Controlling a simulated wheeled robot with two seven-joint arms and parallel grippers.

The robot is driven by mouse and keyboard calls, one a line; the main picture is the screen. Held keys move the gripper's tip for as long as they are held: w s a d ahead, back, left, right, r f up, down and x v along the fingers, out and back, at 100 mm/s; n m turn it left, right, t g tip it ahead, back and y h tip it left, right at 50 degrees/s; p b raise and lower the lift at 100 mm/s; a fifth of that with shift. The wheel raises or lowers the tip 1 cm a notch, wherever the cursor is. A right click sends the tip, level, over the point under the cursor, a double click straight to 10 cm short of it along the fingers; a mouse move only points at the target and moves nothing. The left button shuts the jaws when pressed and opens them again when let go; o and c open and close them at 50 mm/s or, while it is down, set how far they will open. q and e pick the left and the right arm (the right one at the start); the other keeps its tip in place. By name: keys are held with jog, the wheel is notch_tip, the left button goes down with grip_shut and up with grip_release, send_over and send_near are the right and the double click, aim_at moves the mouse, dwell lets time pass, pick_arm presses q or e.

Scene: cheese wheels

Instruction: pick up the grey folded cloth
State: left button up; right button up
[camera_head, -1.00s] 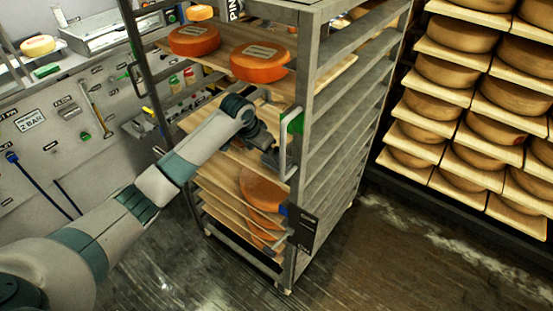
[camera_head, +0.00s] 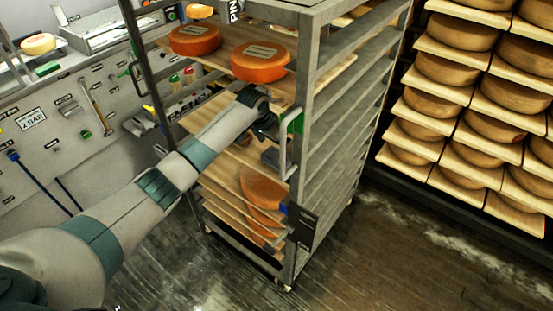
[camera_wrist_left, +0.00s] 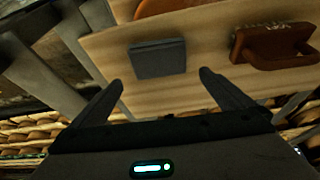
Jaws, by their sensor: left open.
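The grey folded cloth (camera_wrist_left: 158,58) lies flat on a wooden board in the wrist view, near the board's edge. In the head view a small dark grey patch (camera_head: 270,158) on a rack board, behind the rack's front post, looks like this cloth. My left gripper (camera_wrist_left: 162,78) is open and empty, its two fingers spread on either side of the cloth's near edge, apart from it. In the head view the left gripper (camera_head: 267,130) is partly hidden by its own wrist and the rack's side. My right gripper is not in view.
A brown handled tool (camera_wrist_left: 270,47) lies on the same board, right of the cloth. An orange cheese (camera_wrist_left: 180,8) is beyond it. The metal rack (camera_head: 305,110) has orange wheels above and below; its post and a pale handle (camera_head: 288,155) stand close to my gripper.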

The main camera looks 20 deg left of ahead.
aim_at(278, 154)
pick_arm(q)
jog(key=shift+p+x, duration=0.4)
jog(key=shift+x, duration=1.8)
jog(key=c, duration=1.1)
